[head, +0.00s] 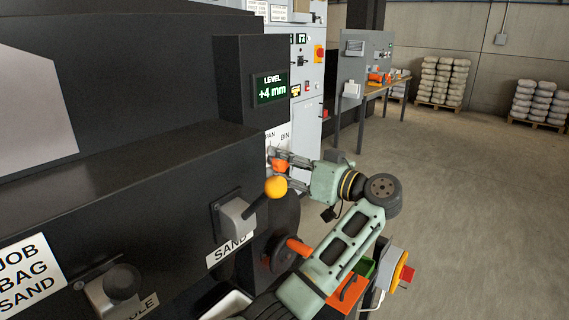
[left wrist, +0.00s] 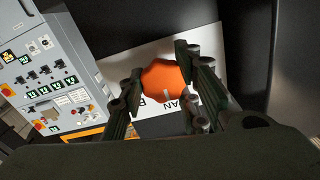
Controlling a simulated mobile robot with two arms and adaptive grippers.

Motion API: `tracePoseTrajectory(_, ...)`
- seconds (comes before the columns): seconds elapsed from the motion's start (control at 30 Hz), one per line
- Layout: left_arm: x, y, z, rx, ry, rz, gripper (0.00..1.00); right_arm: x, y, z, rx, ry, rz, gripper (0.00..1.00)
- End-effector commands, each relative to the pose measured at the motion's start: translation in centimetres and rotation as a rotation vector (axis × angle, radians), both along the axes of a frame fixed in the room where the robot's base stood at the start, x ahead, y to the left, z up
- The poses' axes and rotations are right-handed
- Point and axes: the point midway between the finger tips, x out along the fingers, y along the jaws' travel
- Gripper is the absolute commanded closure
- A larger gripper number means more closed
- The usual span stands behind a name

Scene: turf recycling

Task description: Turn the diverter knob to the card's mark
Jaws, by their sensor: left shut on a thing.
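The orange diverter knob (head: 278,165) sits on a white plate (head: 284,136) lettered PAN and BIN on the dark machine. It also shows in the left wrist view (left wrist: 164,78), with a small pale mark on its lower edge, between the partly hidden letters. My left gripper (left wrist: 160,82) is shut on the knob, with one finger on each side. The job card (head: 27,273) at the lower left of the head view reads JOB BAG SAND. My right gripper is not in view.
A level display (head: 270,88) reads +4 mm. A grey control cabinet (head: 309,85) stands behind. Open floor (head: 455,200) lies to the right.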

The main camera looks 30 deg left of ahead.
Motion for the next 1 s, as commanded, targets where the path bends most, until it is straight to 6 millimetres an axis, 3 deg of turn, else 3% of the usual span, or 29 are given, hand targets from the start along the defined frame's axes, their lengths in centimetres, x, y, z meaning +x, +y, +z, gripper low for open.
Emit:
tracePoseTrajectory(0.37, 0.1, -0.2, -0.4, -0.029, -0.246, -0.004, 0.96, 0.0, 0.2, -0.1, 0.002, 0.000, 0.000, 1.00)
tracePoseTrajectory(1.0, 0.1, -0.2, -0.1, -0.066, -0.745, -0.003, 0.96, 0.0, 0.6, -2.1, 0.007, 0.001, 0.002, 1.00)
